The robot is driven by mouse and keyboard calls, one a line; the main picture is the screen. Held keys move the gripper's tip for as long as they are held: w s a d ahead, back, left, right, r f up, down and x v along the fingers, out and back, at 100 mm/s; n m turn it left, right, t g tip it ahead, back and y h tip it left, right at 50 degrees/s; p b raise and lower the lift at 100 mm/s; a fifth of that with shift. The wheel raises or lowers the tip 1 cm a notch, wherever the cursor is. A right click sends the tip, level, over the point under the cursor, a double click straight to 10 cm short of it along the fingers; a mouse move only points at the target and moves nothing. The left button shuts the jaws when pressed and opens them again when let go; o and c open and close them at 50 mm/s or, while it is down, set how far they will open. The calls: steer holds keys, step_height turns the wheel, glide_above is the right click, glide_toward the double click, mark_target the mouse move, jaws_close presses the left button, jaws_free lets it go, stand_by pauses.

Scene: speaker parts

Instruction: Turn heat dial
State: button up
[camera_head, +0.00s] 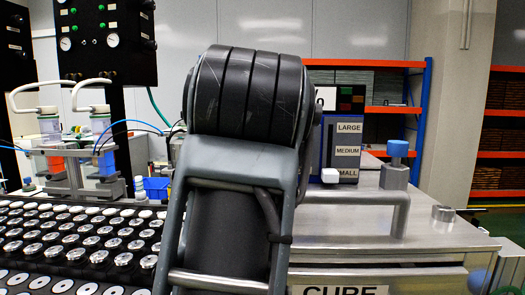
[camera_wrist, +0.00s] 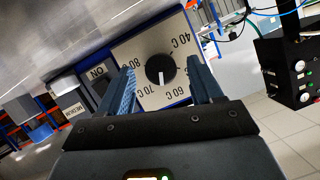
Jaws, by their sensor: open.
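The heat dial (camera_wrist: 160,69) is a round black knob with a white pointer mark on a pale plate (camera_wrist: 130,52) in the wrist view. The plate appears rotated, with labels 40 C, 60 C, 70 C and 80 around the knob. The white mark points down in the picture, between 60 C and 70 C. My gripper (camera_wrist: 160,66) is open, with one blue-grey finger on each side of the knob in the picture. I cannot tell whether the fingers touch it or how far off it is. In the head view my arm hides the dial and gripper.
In the head view, a control box (camera_head: 345,135) with LARGE, MEDIUM and SMALL labels stands on a metal table (camera_head: 420,240). A blue-capped post (camera_head: 397,150) stands at its right. A rack of round parts (camera_head: 80,240) fills the left. An ON label (camera_wrist: 97,72) is left of the dial.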

steer(key=shift+w+a+f, duration=0.1)
steer(key=shift+w+f, duration=0.15)
steer(key=shift+w, duration=0.35)
steer(key=c, duration=1.1)
